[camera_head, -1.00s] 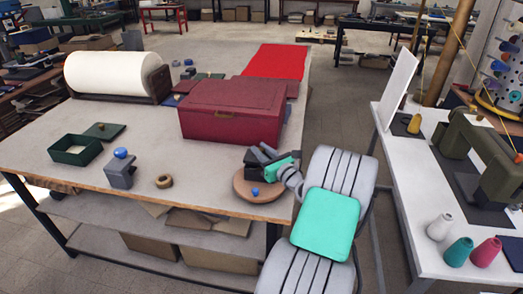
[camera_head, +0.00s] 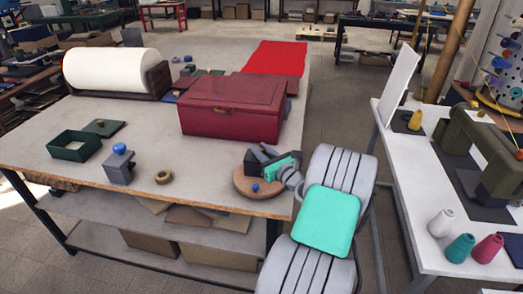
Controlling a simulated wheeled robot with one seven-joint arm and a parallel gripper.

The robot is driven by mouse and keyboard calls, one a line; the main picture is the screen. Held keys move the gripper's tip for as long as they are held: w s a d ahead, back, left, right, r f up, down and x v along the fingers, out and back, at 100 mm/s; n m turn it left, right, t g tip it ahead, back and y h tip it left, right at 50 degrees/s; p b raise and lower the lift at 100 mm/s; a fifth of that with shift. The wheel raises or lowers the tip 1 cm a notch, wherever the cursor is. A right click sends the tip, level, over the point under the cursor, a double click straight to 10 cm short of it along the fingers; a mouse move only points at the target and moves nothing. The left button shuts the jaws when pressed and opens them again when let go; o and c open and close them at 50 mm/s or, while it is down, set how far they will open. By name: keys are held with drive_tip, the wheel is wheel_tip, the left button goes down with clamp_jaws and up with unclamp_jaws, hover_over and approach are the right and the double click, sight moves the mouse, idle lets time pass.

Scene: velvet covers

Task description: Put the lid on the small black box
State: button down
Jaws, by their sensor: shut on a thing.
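My gripper (camera_head: 262,164) is at the front right corner of the grey table, over a round wooden board. It is shut on a small dark piece that looks like the lid, largely hidden by the dark fingers. Dark shapes around the fingertips (camera_head: 254,158) seem to include the small black box on the board, but box, lid and fingers are hard to tell apart. I cannot tell whether the lid touches the box.
A large red box (camera_head: 232,122) stands behind. A wooden ring (camera_head: 163,177), a grey block with a blue ball (camera_head: 118,171) and an open green box (camera_head: 74,154) are to the left.

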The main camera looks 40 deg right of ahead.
drive_tip(key=shift+f, duration=0.3)
drive_tip(key=c, duration=1.2)
unclamp_jaws()
drive_tip(key=shift+o, duration=0.2)
drive_tip(key=shift+s, duration=0.15)
drive_tip(key=s, duration=0.2)
drive_tip(key=s+b, duration=0.1)
drive_tip(key=s, duration=0.2)
drive_tip(key=s+a, duration=0.1)
drive_tip(key=s, duration=0.1)
drive_tip(key=shift+s+b, duration=0.25)
drive_tip(key=shift+b, duration=0.1)
drive_tip(key=w+a+f+n+g+y, duration=0.1)
drive_tip(key=w+a+n+g+y, duration=0.15)
drive_tip(key=a+n, duration=0.5)
drive_tip(key=w+a+f+n+g+y, duration=0.1)
drive_tip(key=w+a+n+g+y, duration=0.15)
drive_tip(key=a+n, duration=0.55)
drive_tip(key=w+a+f+n+g+y, duration=0.1)
drive_tip(key=a+n+g, duration=0.4)
drive_tip(key=a, duration=0.5)
drive_tip(key=s+a+r+n+g+h, duration=0.1)
drive_tip(key=s+a+n+g+h, duration=0.1)
drive_tip(key=s+a+n, duration=0.2)
drive_tip(key=s+a+r+n+g+h, duration=0.1)
drive_tip(key=s+a+n, duration=0.4)
drive_tip(key=s+n, duration=0.6)
drive_tip(key=shift+s+a+r+n+g+h, duration=0.2)
drive_tip(key=shift+s+r+n+g+h, duration=0.3)
drive_tip(key=shift+n, duration=0.55)
